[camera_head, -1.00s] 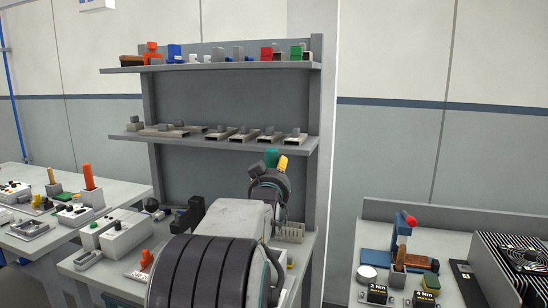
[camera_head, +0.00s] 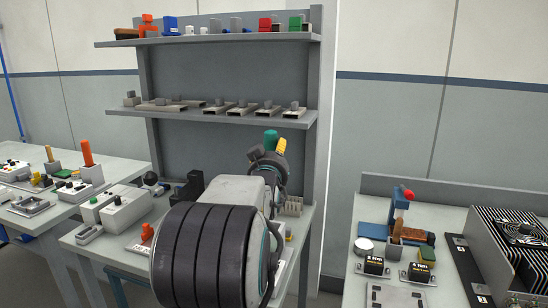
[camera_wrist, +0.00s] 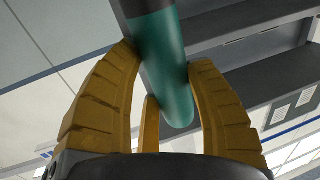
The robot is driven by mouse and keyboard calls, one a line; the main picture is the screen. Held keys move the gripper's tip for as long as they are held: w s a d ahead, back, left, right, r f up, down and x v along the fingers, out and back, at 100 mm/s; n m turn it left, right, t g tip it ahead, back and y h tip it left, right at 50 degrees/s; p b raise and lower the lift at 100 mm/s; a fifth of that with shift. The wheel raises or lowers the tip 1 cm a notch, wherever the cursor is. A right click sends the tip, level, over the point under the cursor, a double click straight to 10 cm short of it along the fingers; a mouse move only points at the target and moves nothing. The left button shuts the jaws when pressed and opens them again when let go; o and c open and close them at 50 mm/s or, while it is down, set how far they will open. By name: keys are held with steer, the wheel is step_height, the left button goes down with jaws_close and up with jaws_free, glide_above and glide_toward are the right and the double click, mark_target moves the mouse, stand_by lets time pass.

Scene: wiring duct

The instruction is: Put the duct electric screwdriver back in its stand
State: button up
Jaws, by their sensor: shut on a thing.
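The electric screwdriver is a teal-green round-ended tool (camera_wrist: 165,70) with a dark grey part at the top of the wrist view. My gripper (camera_wrist: 160,85) has its yellow fingers closed around its teal body. In the head view the teal end (camera_head: 271,139) shows beside a yellow finger (camera_head: 280,147), above the bench and in front of the shelf unit. My arm hides much of the bench below, and the lower end of the tool is not seen. I cannot tell which thing is the screwdriver's stand.
A grey shelf unit (camera_head: 225,84) with small parts on two shelves stands behind my arm. The bench (camera_head: 75,238) holds grey boxes (camera_head: 125,208) and a black holder (camera_head: 188,190). A right-hand table (camera_head: 350,290) carries several tools and a striped black unit (camera_head: 515,255).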

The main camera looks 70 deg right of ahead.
steer(key=shift+f, duration=0.1)
step_height(320, 180, down, 4)
steer(key=b, duration=0.5)
steer(key=shift+f, duration=0.1)
steer(key=shift+a+b, duration=0.1)
steer(key=shift+b, duration=0.6)
stand_by(0.8)
steer(key=shift+f, duration=0.2)
steer(key=shift+f+b, duration=5.75)
steer(key=shift+b, duration=0.45)
